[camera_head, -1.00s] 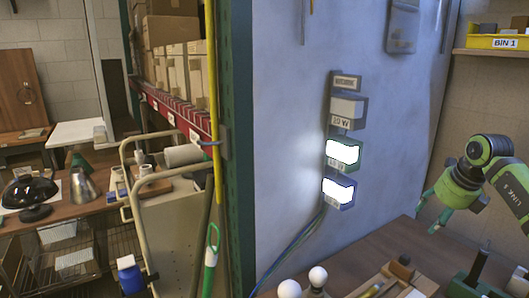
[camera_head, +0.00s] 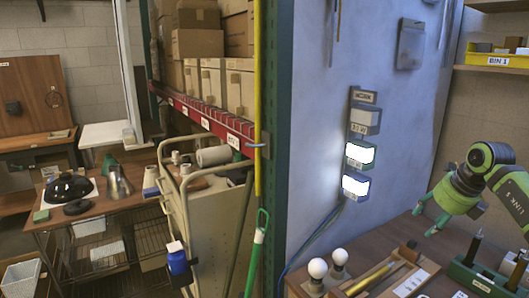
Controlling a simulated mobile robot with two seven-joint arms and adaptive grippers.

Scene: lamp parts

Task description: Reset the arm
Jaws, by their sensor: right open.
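My right gripper (camera_head: 428,216) is at the right, above the wooden bench (camera_head: 392,235), with its green fingers apart and nothing between them. Its green and black arm comes in from the right edge. Two white bulbs (camera_head: 317,268) stand in a holder at the bench's near left end. A black lamp shade (camera_head: 68,186) and a grey metal cone shade (camera_head: 118,182) are on a far table at the left. My left gripper is out of view.
A cream cart (camera_head: 205,222) with a blue-bodied bottle (camera_head: 177,262) stands in front of the far table. A green post (camera_head: 277,150) and a grey panel (camera_head: 320,60) with lit boxes rise mid-view. A tool tray (camera_head: 385,277) and pen holder (camera_head: 478,278) are on the bench.

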